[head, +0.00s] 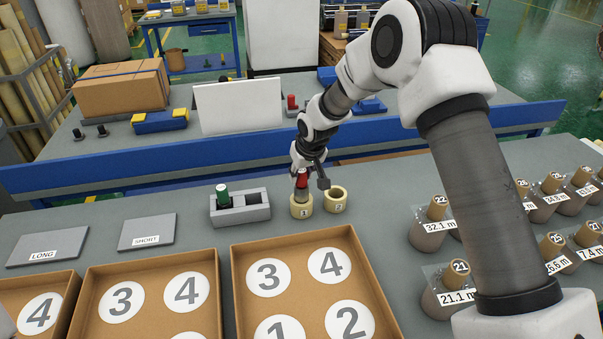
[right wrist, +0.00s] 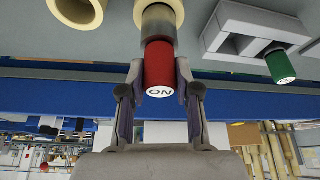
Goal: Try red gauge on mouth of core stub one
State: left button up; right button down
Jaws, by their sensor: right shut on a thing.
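My right gripper (head: 302,178) is shut on the red gauge (right wrist: 159,66), whose end reads "NO" in the right wrist view. The gauge is upright in the head view, directly over core stub one (head: 301,209), a short cream tube marked 1. A grey metal part (right wrist: 160,36) of the gauge shows between the red handle and the stub. I cannot tell how far its tip is in the mouth, which the gauge hides. Core stub two (head: 335,203) stands just right, its mouth open.
A grey holder (head: 243,213) left of the stubs has the green gauge (head: 223,196) in one slot and an empty slot. Cardboard trays (head: 238,270) with numbered discs lie in front. Labelled wrapped rolls (head: 428,237) stand at right. A blue rail (head: 150,161) runs behind.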

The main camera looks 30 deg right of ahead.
jog(key=shift+r+p, duration=2.8)
jog(key=shift+r, duration=0.75)
